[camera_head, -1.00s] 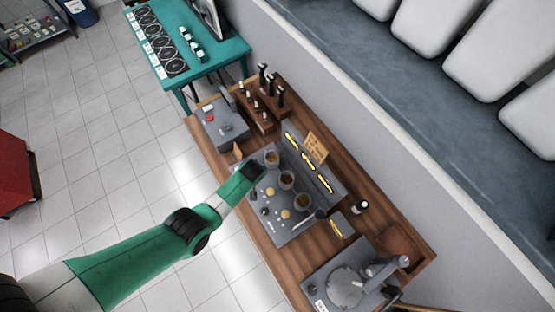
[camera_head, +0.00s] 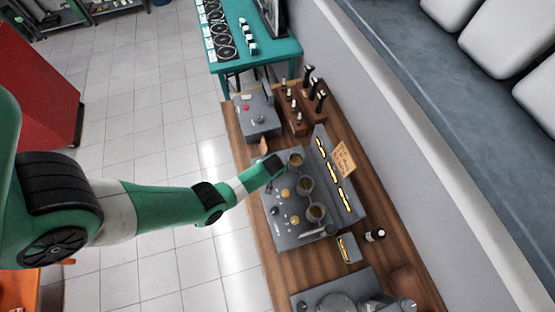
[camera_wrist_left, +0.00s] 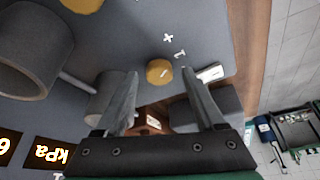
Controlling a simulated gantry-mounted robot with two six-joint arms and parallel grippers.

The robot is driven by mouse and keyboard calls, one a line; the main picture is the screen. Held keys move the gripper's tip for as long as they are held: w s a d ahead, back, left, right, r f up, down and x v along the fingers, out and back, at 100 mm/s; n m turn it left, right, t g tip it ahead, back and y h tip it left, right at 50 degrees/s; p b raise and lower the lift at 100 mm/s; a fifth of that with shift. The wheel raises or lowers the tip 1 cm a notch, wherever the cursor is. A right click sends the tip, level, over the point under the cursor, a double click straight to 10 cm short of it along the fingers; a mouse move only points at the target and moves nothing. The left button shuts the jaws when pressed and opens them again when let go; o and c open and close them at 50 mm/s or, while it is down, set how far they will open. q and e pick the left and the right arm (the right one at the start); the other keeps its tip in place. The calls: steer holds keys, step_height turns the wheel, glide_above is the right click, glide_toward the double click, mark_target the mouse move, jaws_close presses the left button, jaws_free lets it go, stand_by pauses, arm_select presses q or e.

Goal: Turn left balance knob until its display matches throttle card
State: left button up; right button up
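My left gripper (camera_head: 274,166) is over the far-left corner of the grey bench unit (camera_head: 290,240). In the left wrist view its fingers (camera_wrist_left: 159,76) are open, with a round yellow knob (camera_wrist_left: 159,71) between the tips. In the head view the gripper hides this knob; two other yellow knobs (camera_head: 285,193) (camera_head: 295,220) show. Yellow displays (camera_head: 321,147) line the upright panel, too small to read. A tan card (camera_head: 344,158) with writing stands behind them. My right gripper is out of view.
Grey cups (camera_head: 304,187) stand between knobs and displays. A grey box with a red button (camera_head: 257,112) and a wooden tool rack (camera_head: 295,115) are at the far end. A small display box (camera_head: 348,249) and bottle (camera_head: 375,235) stand nearer on the wooden bench (camera_head: 265,270).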

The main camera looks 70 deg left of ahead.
arm_select(q)
jaws_close()
steer(key=shift+m, duration=0.4)
steer(key=m, duration=0.2)
steer(key=m+t+h+p, duration=0.1)
steer(key=m, duration=0.1)
steer(key=shift+s+a, duration=0.15)
steer(key=shift+a, duration=0.05)
steer(key=m+t+h, duration=0.1)
steer(key=m, duration=0.2)
steer(key=shift+a+m+b, duration=0.1)
steer(key=shift+m+b, duration=0.2)
steer(key=shift+m, duration=0.1)
steer(key=shift+m+h, duration=0.9)
steer(key=shift+m, duration=0.7)
steer(key=shift+o, duration=0.5)
jaws_free()
